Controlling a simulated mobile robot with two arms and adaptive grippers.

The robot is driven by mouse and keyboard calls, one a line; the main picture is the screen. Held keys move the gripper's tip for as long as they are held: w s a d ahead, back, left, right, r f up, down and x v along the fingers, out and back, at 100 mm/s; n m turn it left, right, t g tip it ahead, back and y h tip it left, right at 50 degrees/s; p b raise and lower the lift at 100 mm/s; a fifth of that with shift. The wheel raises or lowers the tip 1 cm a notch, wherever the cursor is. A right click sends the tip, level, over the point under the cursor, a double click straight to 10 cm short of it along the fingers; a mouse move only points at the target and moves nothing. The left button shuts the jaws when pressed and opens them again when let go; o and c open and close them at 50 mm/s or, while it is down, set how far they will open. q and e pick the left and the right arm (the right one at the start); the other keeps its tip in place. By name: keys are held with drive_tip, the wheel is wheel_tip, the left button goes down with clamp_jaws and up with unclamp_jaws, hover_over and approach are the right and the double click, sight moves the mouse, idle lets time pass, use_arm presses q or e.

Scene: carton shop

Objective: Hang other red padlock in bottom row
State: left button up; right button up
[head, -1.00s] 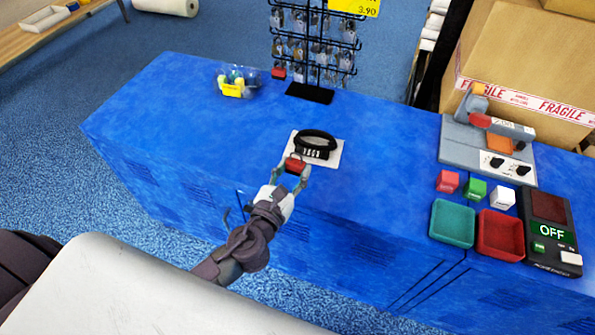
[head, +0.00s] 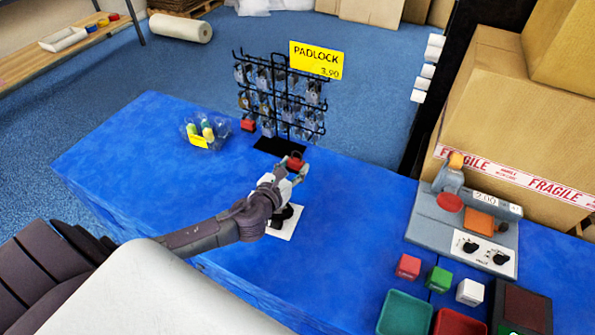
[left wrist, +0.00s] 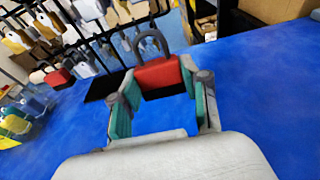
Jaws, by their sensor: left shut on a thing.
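My left gripper (head: 293,172) is shut on a red padlock (head: 295,163) and holds it above the blue counter, in front of the rack. In the left wrist view the red padlock (left wrist: 158,74) sits between the fingertips, its dark shackle pointing up. The black wire padlock rack (head: 280,95) stands on the counter with several grey and brass padlocks on its hooks. Another red padlock (head: 248,124) hangs low at the rack's left side; it also shows in the left wrist view (left wrist: 57,78). My right gripper is not in view.
A bag of yellow-labelled items (head: 203,132) lies left of the rack. A white card (head: 284,224) with a black object is partly hidden under my left arm. A grey scale-like machine (head: 462,225), small blocks and trays stand at right.

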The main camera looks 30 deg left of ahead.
use_arm(q)
drive_tip(key=shift+r+b+x, duration=0.15)
drive_tip(key=shift+b+x, duration=0.15)
drive_tip(key=shift+x, duration=0.65)
drive_tip(key=shift+r+b+x, duration=0.15)
drive_tip(key=shift+b+x, duration=0.15)
drive_tip(key=shift+x, duration=0.65)
drive_tip(key=shift+b+x, duration=0.8)
drive_tip(key=shift+x, duration=1)
drive_tip(key=shift+w+f, duration=0.1)
drive_tip(key=shift+w, duration=0.6)
drive_tip(key=o, duration=1.1)
drive_tip(key=shift+f, duration=0.1)
